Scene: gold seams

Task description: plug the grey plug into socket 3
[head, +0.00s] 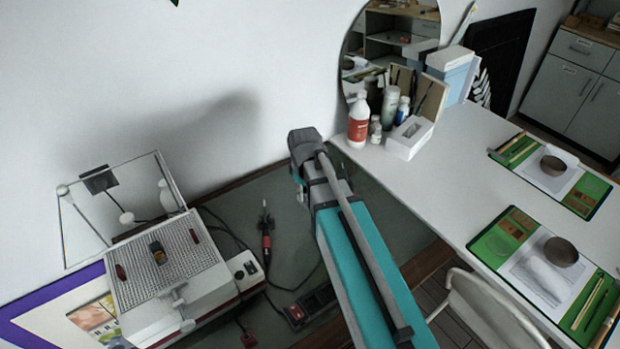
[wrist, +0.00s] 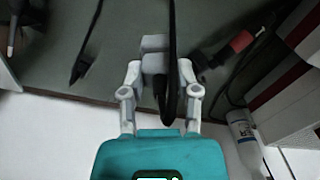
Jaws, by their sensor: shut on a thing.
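My gripper (wrist: 158,72) is in the wrist view, its two pale fingers closed on a light grey block that looks like the grey plug (wrist: 153,62). A black cable (wrist: 171,40) runs from it, loops in front of the fingers and goes up out of the picture. The plug's front and pins are hidden. In the head view, a dark socket strip (head: 319,301) with a red switch lies on the grey-green bench surface, partly cut off by my teal arm. Its socket numbers cannot be read. My fingers and the plug do not show clearly in the head view.
A metal-topped machine (head: 165,262) stands left of the strip. Bottles, including a red-labelled one (head: 359,120), and a white box (head: 409,137) stand on the white table at right. A black cable end (wrist: 79,70) lies left in the wrist view.

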